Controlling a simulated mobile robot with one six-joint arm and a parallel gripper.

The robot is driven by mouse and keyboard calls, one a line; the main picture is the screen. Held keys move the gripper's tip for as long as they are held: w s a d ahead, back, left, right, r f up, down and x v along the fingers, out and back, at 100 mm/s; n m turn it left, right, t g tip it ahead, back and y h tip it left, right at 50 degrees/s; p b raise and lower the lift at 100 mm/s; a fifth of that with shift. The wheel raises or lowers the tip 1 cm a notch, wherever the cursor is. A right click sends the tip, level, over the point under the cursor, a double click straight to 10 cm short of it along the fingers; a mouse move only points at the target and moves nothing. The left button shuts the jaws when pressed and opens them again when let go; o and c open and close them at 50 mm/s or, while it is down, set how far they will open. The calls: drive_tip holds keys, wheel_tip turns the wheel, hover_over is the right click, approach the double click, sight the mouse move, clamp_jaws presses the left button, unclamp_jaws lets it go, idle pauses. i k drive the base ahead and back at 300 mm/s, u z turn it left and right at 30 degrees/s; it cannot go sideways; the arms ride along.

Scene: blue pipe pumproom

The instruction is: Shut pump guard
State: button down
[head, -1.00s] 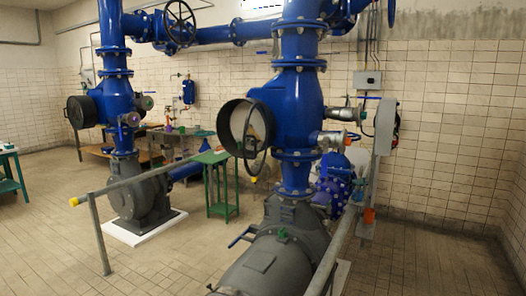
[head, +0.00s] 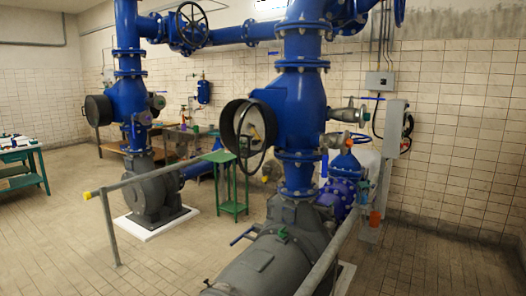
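A short, wide black drum-shaped cover (head: 231,126) sits on the left side of the near blue pipe body. Its round mouth faces me, with a pale dial-like face inside. A thin dark hoop (head: 243,166) stands at its right edge, swung out from the mouth. I cannot tell for sure whether this is the pump guard. The grey near pump (head: 262,262) lies below, with a small green part on top. A second pump (head: 152,196) stands further left on a white plinth, with a similar black drum (head: 97,110) above it. My gripper is not in view.
A green stand (head: 232,184) is between the pumps. A green table (head: 22,160) is at far left. Tiled floor is clear at lower left.

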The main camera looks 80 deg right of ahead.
sight(238, 156)
drive_tip(key=u, duration=0.25)
drive_tip(key=k, duration=0.5)
drive_tip(key=z, duration=1.45)
drive_tip(key=i, duration=0.5)
